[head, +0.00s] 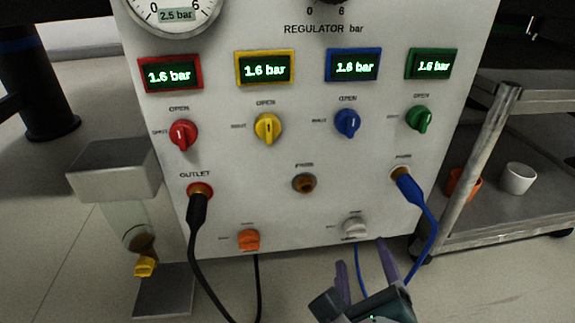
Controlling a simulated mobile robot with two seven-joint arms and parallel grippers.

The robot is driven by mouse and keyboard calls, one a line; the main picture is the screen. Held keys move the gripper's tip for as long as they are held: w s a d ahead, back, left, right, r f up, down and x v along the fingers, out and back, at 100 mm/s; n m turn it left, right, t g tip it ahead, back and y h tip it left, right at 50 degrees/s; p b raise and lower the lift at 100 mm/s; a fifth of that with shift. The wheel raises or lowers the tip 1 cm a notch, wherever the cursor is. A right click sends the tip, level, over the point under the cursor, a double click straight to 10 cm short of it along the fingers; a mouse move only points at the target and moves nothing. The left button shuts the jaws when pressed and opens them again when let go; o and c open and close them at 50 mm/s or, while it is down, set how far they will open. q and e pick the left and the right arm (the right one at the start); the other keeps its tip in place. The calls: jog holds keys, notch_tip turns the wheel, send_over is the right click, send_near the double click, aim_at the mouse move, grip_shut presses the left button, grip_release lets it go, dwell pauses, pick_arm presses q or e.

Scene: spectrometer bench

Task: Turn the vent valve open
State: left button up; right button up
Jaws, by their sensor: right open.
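A grey-white panel (330,70) fills the middle of the view. Near its bottom edge are an orange knob (248,240) and a white knob (355,227). Their small labels are too blurred to read, so I cannot tell which is the vent valve. Higher up is a row of red (183,134), yellow (267,128), blue (347,123) and green (419,118) knobs, marked open and shut. My right gripper (363,265) is open and empty below the white knob, its purple fingers pointing up at the panel. My left gripper is not in view.
A black hose (197,215) hangs from the outlet and a blue hose (413,190) from the right port, close to my right gripper. A glass vessel with a yellow tap (146,266) stands left. A cart (480,215) with an orange cup and a white cup (517,179) stands right.

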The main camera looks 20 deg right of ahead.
aim_at(356, 234)
jog(key=b+x, duration=0.2)
jog(key=x, duration=0.4)
jog(key=shift+b, duration=0.4)
jog(key=shift+w+d, duration=0.15)
jog(key=shift+w, duration=0.15)
grip_shut()
